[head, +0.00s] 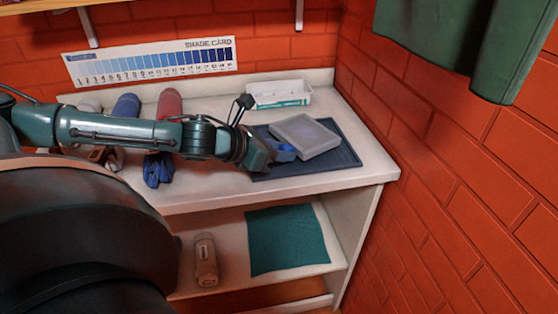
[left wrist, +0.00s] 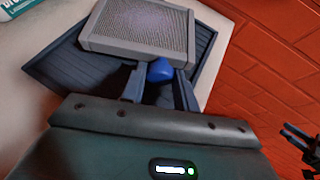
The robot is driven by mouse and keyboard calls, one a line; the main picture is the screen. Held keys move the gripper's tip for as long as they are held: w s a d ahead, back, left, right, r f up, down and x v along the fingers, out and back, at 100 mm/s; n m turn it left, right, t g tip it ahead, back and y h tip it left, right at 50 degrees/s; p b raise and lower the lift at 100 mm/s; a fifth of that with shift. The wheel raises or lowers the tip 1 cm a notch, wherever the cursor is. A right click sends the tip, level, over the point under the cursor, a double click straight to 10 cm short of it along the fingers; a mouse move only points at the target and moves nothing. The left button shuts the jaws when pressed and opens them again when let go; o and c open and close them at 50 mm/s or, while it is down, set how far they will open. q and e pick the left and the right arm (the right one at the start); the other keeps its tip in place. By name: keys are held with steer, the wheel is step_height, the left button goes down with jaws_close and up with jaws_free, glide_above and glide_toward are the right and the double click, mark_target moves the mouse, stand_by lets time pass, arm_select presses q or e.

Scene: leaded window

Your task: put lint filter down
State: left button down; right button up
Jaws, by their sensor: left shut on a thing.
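The lint filter (head: 305,136) is a grey frame with a pale mesh and a blue tab. My left gripper (head: 279,152) is shut on the blue tab, at the filter's near left side. The left wrist view shows the filter (left wrist: 153,27) ahead of the fingers, with the tab between them. The filter is over a dark blue ribbed mat (head: 338,164) on the counter; I cannot tell whether it touches the mat. A dark, pronged part at the right edge of the left wrist view looks like my right gripper (left wrist: 298,136); its jaws are unclear.
A white tray (head: 265,103) stands behind the mat. A blue roll (head: 126,106), a red roll (head: 169,104) and dark blue gloves (head: 158,169) lie left. The brick wall (head: 450,170) is close right. A teal cloth (head: 287,239) and a bottle (head: 206,262) are on the shelf below.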

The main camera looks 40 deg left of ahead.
arm_select(q)
steer(key=shift+f, duration=0.55)
steer(key=c, duration=1.1)
jaws_free()
steer(key=shift+o, duration=0.2)
arm_select(e)
steer(key=shift+s+d, duration=0.1)
steer(key=shift+s, duration=0.05)
steer(key=shift+f, duration=0.1)
arm_select(q)
steer(key=shift+s+a+r+b, duration=0.2)
steer(key=shift+s+b, duration=0.05)
steer(key=shift+b, duration=0.1)
steer(key=shift+s+a+r+b, duration=0.1)
steer(key=shift+s+r+b, duration=0.05)
steer(key=shift+s+b, duration=0.2)
steer(key=b+v, duration=0.2)
steer(key=v, duration=0.7)
steer(key=shift+s+r+b, duration=0.25)
steer(key=shift+s+b, duration=0.05)
steer(key=shift+s+r, duration=0.2)
steer(key=shift+s, duration=0.1)
arm_select(e)
steer(key=shift+s+d+r+t, duration=0.2)
steer(key=shift+d+r+t, duration=0.05)
steer(key=shift+d+t, duration=0.2)
steer(key=shift+s+d+r+t, duration=0.2)
steer(key=shift+d+t, duration=0.15)
steer(key=shift+t, duration=0.1)
